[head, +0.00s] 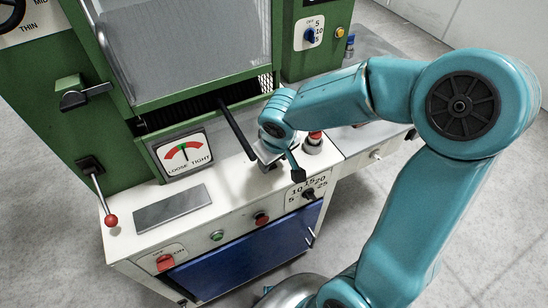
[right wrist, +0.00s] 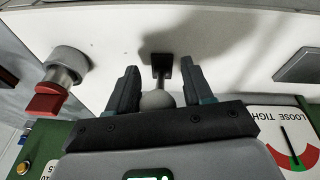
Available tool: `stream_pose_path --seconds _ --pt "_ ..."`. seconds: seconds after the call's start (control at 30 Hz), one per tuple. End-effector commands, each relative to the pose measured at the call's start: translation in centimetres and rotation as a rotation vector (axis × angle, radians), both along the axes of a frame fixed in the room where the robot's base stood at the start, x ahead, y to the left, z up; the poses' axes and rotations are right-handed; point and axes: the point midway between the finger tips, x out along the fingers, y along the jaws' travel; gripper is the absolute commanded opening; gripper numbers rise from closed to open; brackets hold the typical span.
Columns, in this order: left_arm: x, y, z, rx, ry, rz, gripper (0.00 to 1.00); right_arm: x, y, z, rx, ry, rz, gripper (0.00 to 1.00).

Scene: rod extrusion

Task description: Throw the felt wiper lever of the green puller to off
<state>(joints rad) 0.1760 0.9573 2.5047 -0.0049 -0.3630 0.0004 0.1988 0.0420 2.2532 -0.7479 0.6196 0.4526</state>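On the green puller's white console (head: 232,192), my right gripper (head: 274,170) is low over the top. In the right wrist view, a short lever with a grey ball knob (right wrist: 157,99) stands on a dark square base. My right gripper (right wrist: 158,90) is open around it. The knob lies between the fingers, with gaps on both sides, nearer the left finger. In the head view the gripper mostly hides this lever. No label for it can be read, so I cannot tell its setting. My left gripper is not in view.
A red-topped knob (head: 314,138) stands right of the gripper. The loose/tight gauge (head: 184,153) and a metal plate (head: 172,209) are to the left. A red-ball lever (head: 111,220) hangs at the far left. A dark bar (head: 236,128) slants close beside the gripper.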

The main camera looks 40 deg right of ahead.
Motion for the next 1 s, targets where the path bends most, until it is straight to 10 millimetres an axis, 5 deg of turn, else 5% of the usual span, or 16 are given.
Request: stream_pose_path --seconds 0.23,0.7,1.0 --pt "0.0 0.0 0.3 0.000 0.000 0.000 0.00 -0.2 0.1 1.2 -0.002 -0.002 -0.001 0.51" --pt "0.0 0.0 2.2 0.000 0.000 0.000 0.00 -3.0 1.7 12.3 0.000 -0.006 0.002 0.51" --pt "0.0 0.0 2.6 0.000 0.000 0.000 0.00 -4.0 2.2 15.6 0.001 -0.001 0.000 0.51"
